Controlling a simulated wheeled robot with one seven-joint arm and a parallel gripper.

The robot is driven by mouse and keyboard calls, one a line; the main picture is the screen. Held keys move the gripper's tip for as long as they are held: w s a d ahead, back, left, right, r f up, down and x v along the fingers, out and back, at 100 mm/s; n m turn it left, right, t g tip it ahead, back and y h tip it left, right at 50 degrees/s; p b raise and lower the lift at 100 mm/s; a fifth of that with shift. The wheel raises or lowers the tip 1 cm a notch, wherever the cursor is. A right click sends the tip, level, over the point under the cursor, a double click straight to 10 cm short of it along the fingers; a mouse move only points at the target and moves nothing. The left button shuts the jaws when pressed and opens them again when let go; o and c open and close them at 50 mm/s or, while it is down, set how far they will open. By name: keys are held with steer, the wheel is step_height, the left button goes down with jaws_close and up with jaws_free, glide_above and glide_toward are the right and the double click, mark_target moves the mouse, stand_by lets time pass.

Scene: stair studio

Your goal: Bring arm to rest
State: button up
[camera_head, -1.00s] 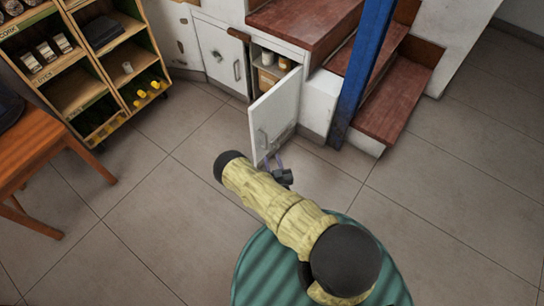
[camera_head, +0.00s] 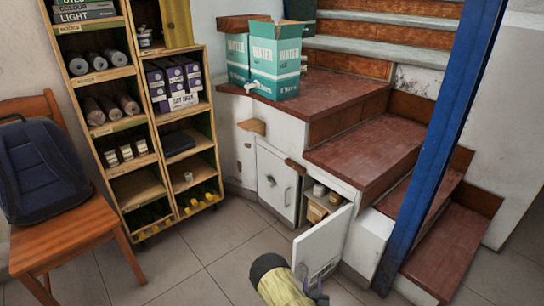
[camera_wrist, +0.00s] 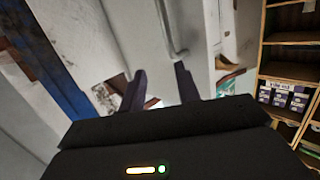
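My arm (camera_head: 280,284) with its yellowish sleeve shows at the bottom of the head view. My gripper (camera_head: 318,286) is partly cut off there, in front of the lower part of an open white cabinet door (camera_head: 322,243). In the wrist view my gripper (camera_wrist: 160,78) has its two dark fingers apart with nothing seen between them. A white panel with a bar handle (camera_wrist: 168,35) is just beyond the fingertips. I cannot tell whether they touch it.
The open cabinet (camera_head: 318,207) holds jars and a box. Red-brown steps (camera_head: 370,150) and a blue post (camera_head: 440,130) stand right. A wooden shelf (camera_head: 150,185) and a chair (camera_head: 75,245) with a dark backpack (camera_head: 45,170) are left. Floor (camera_head: 220,270) is clear between them.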

step_height(320, 180, up, 19)
steer(key=m+g, duration=0.2)
steer(key=g, duration=0.6)
steer(key=s+r+n+g+y+p, duration=0.25)
steer(key=s+r+n+g, duration=0.2)
steer(key=s+r, duration=1.65)
step_height(320, 180, up, 35)
steer(key=s+p, duration=0.1)
steer(key=p, duration=3.5)
steer(key=shift+g, duration=0.45)
steer(key=shift+s+d+f, duration=0.1)
steer(key=shift+f, duration=0.05)
